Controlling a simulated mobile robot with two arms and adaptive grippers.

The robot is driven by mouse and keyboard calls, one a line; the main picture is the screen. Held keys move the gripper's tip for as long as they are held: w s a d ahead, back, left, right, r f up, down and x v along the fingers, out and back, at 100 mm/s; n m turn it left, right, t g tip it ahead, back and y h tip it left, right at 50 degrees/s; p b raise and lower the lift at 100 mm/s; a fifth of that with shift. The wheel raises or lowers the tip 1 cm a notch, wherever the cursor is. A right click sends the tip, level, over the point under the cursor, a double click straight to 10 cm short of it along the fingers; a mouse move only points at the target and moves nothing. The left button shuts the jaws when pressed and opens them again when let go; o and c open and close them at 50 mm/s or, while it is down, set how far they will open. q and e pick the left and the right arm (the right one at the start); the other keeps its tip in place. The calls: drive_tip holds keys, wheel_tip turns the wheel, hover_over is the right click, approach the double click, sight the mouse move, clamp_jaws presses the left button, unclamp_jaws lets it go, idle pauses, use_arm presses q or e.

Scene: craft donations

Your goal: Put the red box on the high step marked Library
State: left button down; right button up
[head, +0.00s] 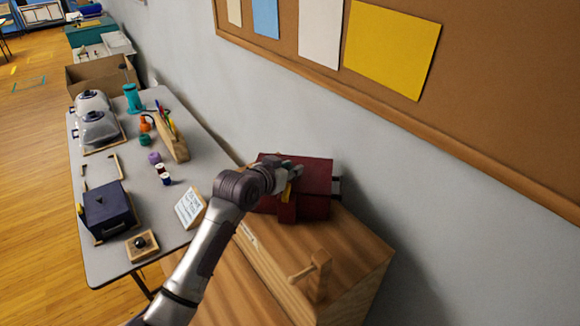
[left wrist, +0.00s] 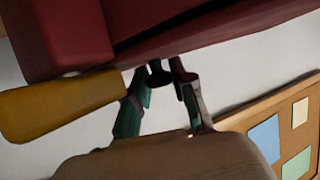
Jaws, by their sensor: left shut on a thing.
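The dark red box (head: 318,178) is at the wall end of the wooden step unit (head: 350,250), over its higher top. I cannot tell whether its underside rests on the wood. My left gripper (head: 292,171) is shut on the red box, at its upper left side in the head view. In the left wrist view the red box (left wrist: 150,25) fills the top, close to the gripper fingers (left wrist: 168,80). A yellow part (left wrist: 60,105) sticks out below it there. The label (head: 248,235) on the step's front is too small to read. My right gripper does not show.
A grey table (head: 150,220) on the left carries a dark blue box (head: 108,210), a small white sign (head: 190,208) and craft items. The cork board (head: 480,90) hangs on the wall behind.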

use_arm(q)
drive_tip(key=c, duration=1.3)
unclamp_jaws()
drive_tip(key=shift+f, duration=0.1)
drive_tip(key=shift+o, duration=1.7)
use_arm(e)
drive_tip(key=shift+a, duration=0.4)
use_arm(q)
drive_tip(key=b+v, duration=0.2)
drive_tip(key=v, duration=1)
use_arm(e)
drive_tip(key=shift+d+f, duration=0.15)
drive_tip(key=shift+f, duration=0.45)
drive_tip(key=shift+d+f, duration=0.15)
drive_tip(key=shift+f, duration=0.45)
